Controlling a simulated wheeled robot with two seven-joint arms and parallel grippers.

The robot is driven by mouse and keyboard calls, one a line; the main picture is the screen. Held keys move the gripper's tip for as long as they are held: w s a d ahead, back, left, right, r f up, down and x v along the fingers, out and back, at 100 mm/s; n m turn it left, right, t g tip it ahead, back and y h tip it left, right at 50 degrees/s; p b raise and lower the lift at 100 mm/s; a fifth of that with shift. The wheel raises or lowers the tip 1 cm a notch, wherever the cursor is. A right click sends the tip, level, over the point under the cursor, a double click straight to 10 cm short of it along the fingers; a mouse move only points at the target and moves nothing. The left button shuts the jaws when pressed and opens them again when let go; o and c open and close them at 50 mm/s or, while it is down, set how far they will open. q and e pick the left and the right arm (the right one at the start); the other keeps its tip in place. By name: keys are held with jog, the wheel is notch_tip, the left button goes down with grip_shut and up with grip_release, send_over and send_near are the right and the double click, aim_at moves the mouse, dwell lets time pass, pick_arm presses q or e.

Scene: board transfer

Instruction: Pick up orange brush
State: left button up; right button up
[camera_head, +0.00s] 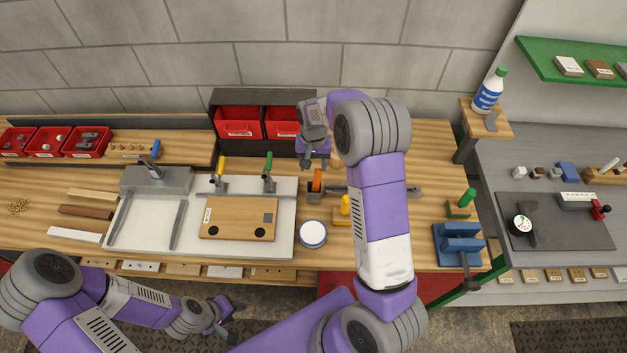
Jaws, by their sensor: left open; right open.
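An orange piece (317,181), which looks like the orange brush, stands on the wooden bench just right of the white board. It is small here, and my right arm stands close on its right, so its full shape is unclear. My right gripper (314,160) is open and points down just above and behind the orange piece. I cannot tell whether its fingers touch it. My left gripper (222,318) is open and empty, low in front of the bench edge.
A white fixture board (285,230) holds a wooden panel (238,220) and clamps with yellow and green handles. A round white-lidded jar (313,234) stands at its right. Red bins (240,122) stand behind. A blue block fixture (460,243) is at the bench's right end.

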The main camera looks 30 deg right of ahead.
aim_at(315, 176)
jog(key=shift+s+a+f, duration=0.1)
jog(key=shift+s+f, duration=0.2)
jog(key=shift+f, duration=0.15)
jog(key=f, duration=0.2)
jog(key=s+f, duration=0.1)
jog(key=shift+a+f+p, duration=0.1)
jog(key=shift+f+p, duration=0.25)
jog(key=f, duration=0.1)
jog(key=w+f, duration=0.1)
jog(key=w+d+f, duration=0.1)
jog(key=shift+f+p, duration=0.2)
jog(key=shift+p, duration=0.1)
jog(key=shift+s+a+f, duration=0.1)
jog(key=shift+s+f, duration=0.05)
jog(key=shift+s+a+r, duration=0.2)
jog(key=shift+s+a, duration=0.05)
jog(key=shift+s, duration=0.15)
jog(key=shift+w+d+f, duration=0.15)
jog(key=shift+w, duration=0.1)
jog(key=shift+c, duration=1.2)
jog(key=shift+w, duration=0.1)
jog(key=shift+c, duration=1.1)
jog(key=shift+s, duration=0.2)
grip_shut()
pick_arm(q)
jog(key=shift+w+r, duration=0.1)
jog(key=shift+r, duration=0.55)
pick_arm(e)
jog(key=shift+w, duration=0.1)
